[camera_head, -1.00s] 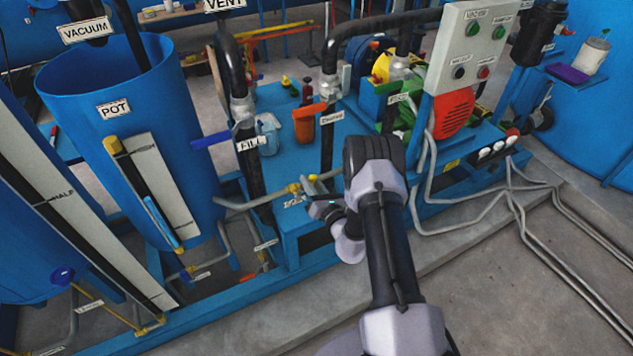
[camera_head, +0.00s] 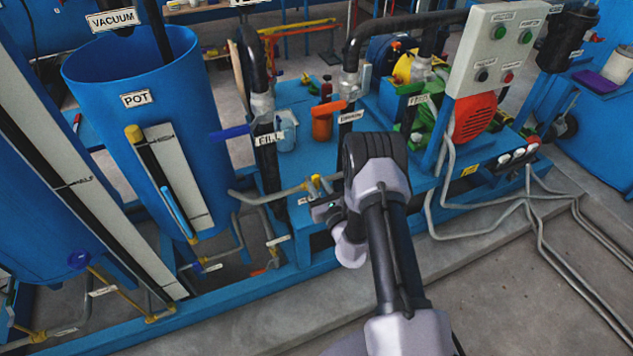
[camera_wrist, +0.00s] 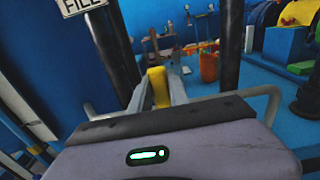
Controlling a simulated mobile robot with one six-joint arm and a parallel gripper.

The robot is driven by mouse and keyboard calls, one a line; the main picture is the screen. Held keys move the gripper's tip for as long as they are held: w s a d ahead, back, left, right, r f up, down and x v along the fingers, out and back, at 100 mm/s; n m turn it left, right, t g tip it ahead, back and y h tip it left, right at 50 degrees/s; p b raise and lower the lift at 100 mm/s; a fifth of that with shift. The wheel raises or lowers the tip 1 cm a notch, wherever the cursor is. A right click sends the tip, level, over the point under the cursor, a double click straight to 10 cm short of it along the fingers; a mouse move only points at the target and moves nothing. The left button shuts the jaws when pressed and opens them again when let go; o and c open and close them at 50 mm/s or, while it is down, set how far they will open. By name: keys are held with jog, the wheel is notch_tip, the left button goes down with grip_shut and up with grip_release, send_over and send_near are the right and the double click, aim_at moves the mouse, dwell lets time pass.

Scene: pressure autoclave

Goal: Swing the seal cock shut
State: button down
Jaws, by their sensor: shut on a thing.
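The seal cock's yellow handle (camera_wrist: 158,86) stands between the two pale fingers of my gripper (camera_wrist: 161,92) in the wrist view, and the fingers are shut on it. In the head view, yellow parts of the cock (camera_head: 315,183) show on the grey pipe at the front of the blue frame. My gripper (camera_head: 322,206) is low beside that pipe there, partly hidden by my own wrist. The cock's body and the exact angle of its handle are hard to make out.
The blue pot (camera_head: 150,90) stands at the left. The black fill pipe with its blue lever (camera_head: 230,133) rises close to my gripper. An orange container (camera_head: 322,122) and a grey control box (camera_head: 497,55) are behind. Bare floor (camera_head: 500,290) lies at the front right.

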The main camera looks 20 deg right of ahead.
jog(key=c, duration=1.2)
grip_release()
jog(key=shift+a, duration=0.1)
jog(key=shift+c, duration=0.2)
jog(key=s+p, duration=0.3)
jog(key=s, duration=1.4)
jog(key=shift+s+d, duration=0.25)
jog(key=shift+d, duration=0.05)
